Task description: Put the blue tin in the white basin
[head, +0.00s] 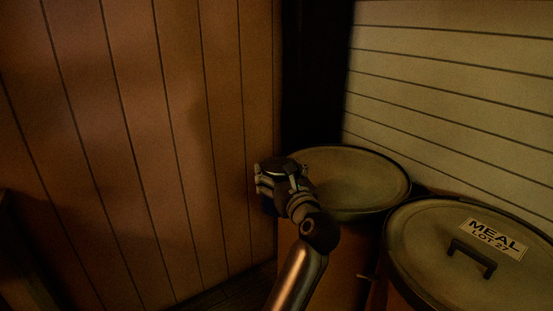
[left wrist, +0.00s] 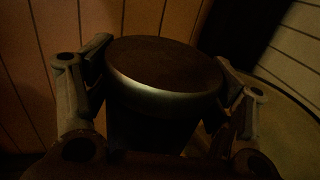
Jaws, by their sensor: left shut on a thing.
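My left gripper (head: 283,177) is shut on a round tin (head: 287,165) and holds it upright beside the left edge of a barrel top. In the left wrist view the tin (left wrist: 165,75) sits between the two fingers, one on each side, with its dark lid and pale metal rim showing. Its body is in deep shadow; I take it for the blue tin, though its colour is hard to tell. The white basin is not in view. My right gripper is not in view.
A barrel (head: 365,181) with a broad pale round top stands in the corner behind my left arm. A second lidded barrel (head: 430,245) with a handle and a MEAL LOT 27 label (head: 493,239) stands at the right. Plank walls close in the left and back. The light is dim.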

